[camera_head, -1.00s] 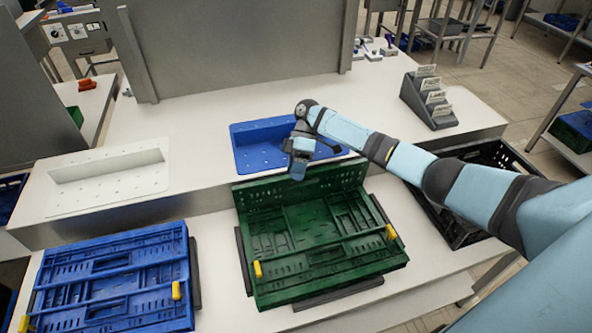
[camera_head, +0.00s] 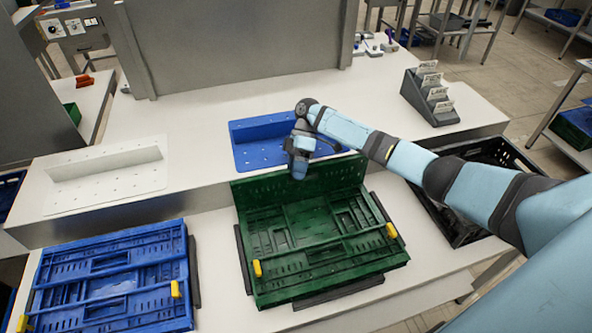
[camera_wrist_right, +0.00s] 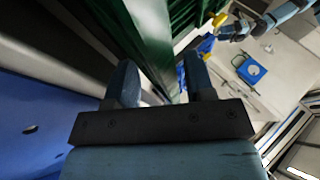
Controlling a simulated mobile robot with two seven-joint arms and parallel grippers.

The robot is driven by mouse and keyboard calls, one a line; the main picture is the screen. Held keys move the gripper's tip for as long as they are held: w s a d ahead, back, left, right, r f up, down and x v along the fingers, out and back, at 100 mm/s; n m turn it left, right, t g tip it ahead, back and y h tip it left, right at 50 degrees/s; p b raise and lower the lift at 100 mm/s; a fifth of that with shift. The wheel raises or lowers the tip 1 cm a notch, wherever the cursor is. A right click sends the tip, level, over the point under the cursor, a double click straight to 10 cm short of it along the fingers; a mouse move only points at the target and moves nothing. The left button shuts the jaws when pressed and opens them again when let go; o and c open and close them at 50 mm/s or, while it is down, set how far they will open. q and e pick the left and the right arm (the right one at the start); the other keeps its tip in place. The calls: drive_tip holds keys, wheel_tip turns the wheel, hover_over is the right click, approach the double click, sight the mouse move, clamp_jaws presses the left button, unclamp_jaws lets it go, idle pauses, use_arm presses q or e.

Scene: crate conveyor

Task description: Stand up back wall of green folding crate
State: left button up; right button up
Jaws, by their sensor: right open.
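The green folding crate (camera_head: 330,280) lies on the front bench, its other panels folded flat inside. Its back wall (camera_head: 340,177) is raised along the far edge and looks near upright; its exact tilt is hard to tell. My right gripper (camera_head: 298,172) is at the middle of that wall's top edge. In the right wrist view the open fingers (camera_wrist_right: 162,88) have the green wall (camera_wrist_right: 150,40) running between them, apparently without being closed on it. A dark and light-blue arm end, probably my left gripper (camera_wrist_right: 238,30), shows small at the wrist view's upper right; its jaws are unclear.
A folded blue crate (camera_head: 110,280) with yellow latches lies to the left. A blue tray (camera_head: 240,150) is just behind the gripper, and a white tray (camera_head: 110,190) is farther left. A black crate (camera_head: 490,150) stands right, under my arm. A grey card holder (camera_head: 428,102) is behind it.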

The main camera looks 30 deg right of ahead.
drive_tip(key=b+v, duration=0.1)
drive_tip(key=v, duration=1.2)
drive_tip(key=shift+d+r+b, duration=0.2)
drive_tip(key=shift+d+b, duration=0.05)
drive_tip(key=shift+b, duration=0.1)
drive_tip(key=shift+w, duration=0.1)
